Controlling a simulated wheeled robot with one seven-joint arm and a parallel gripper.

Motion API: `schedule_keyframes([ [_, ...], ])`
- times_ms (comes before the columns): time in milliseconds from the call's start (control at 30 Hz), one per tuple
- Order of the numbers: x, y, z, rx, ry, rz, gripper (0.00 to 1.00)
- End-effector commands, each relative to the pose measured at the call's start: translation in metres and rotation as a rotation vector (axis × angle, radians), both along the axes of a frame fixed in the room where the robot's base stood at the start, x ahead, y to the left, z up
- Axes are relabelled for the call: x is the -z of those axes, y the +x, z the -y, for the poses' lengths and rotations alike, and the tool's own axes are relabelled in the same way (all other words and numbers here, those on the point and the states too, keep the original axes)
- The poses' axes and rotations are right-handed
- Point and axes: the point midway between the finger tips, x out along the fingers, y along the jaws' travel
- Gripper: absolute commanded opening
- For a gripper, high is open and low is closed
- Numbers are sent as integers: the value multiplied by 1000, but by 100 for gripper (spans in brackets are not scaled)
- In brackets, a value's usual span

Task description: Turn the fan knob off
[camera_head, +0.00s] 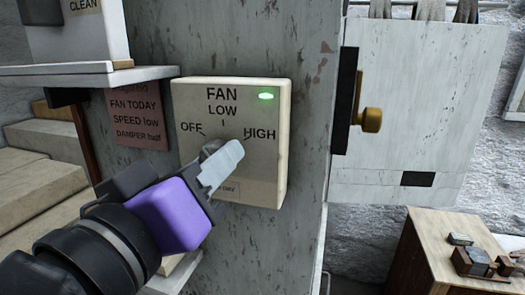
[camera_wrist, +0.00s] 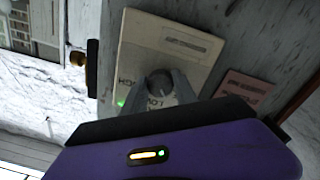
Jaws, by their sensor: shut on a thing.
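The fan box (camera_head: 265,172) is a cream panel on the grey metal wall, marked FAN, OFF, LOW and HIGH. Its green light (camera_head: 265,96) is lit at the upper right. My gripper (camera_head: 221,155) reaches in from the lower left and is shut on the fan knob in the middle of the panel. In the head view the fingers hide nearly all of the knob. In the wrist view the grey round knob (camera_wrist: 161,80) sits between my fingertips. I cannot tell which mark the knob points to.
A reddish note (camera_head: 137,119) left of the box reads FAN TODAY, SPEED low. A shelf (camera_head: 90,76) juts out above the note. A brass handle (camera_head: 371,119) on a black plate is to the right. A wooden table (camera_head: 437,239) with small items stands at lower right.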

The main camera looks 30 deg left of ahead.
Motion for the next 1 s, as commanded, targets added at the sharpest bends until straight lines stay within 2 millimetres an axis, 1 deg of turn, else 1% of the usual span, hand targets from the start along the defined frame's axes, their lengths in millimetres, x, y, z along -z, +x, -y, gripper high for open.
schedule_keyframes([
  [33,-3,1,1,2,-45,9,0],
  [200,-3,1,1,1,-174,39,0],
  [433,-3,1,0,-1,-300,70,0],
  [700,-2,0,0,-2,-370,89,0],
  [1000,-1,0,-1,-4,-381,94,0],
])
